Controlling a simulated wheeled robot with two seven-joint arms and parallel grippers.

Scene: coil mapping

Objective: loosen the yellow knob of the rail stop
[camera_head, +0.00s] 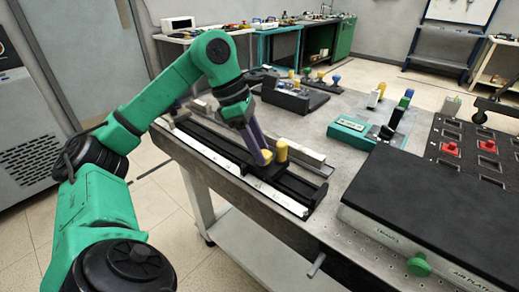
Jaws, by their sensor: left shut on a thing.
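My left gripper (261,157) reaches down over the black rail on the bench, its purple fingers shut on a small yellow knob (267,157). The knob is partly hidden by the fingers. It sits at the black rail stop (270,171), a low block on the rail (292,187). A taller yellow cylinder (282,150) stands upright just right of the fingers, apart from them. My right gripper is not in view.
A pale bar (295,150) lies behind the rail. A large black-topped box with a green knob (419,264) fills the front right. A teal device (351,131) and a panel with red parts (488,145) stand further right. Bare bench lies between.

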